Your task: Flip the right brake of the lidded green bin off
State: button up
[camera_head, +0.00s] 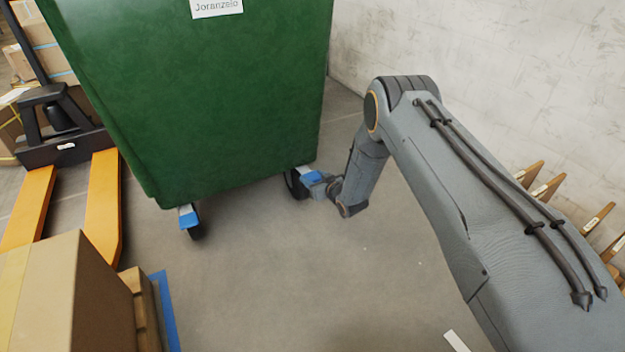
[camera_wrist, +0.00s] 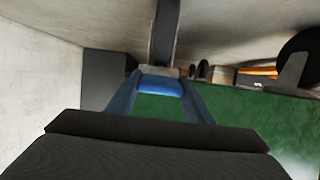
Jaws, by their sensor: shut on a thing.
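The green bin (camera_head: 200,95) stands on castors in the upper middle of the head view, with a white label on its front. Its right castor (camera_head: 294,184) has a blue brake pedal (camera_head: 310,175). My gripper (camera_head: 322,184) reaches this pedal from the right, at the end of my arm. In the wrist view, the blue pedal (camera_wrist: 161,86) lies between the two fingers of my gripper (camera_wrist: 160,95), which is shut on it. The green bin wall (camera_wrist: 262,125) fills the lower right there. The left castor's blue brake (camera_head: 188,217) is clear of my gripper. The bin's lid is outside the view.
An orange pallet truck (camera_head: 103,208) stands left of the bin. A cardboard box (camera_head: 75,295) sits at the lower left by a blue floor edge. A pale wall (camera_head: 500,75) and wooden pieces (camera_head: 597,218) are at the right. The floor before the bin is clear.

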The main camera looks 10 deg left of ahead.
jog(key=shift+w+a+r, duration=0.15)
jog(key=shift+w+r, duration=0.05)
jog(key=shift+r, duration=0.15)
jog(key=o, duration=1.4)
jog(key=shift+o, duration=0.5)
jog(key=shift+f, duration=0.1)
jog(key=shift+s, duration=0.15)
jog(key=p+v, duration=0.3)
jog(key=v, duration=0.4)
jog(key=shift+s+d, duration=0.25)
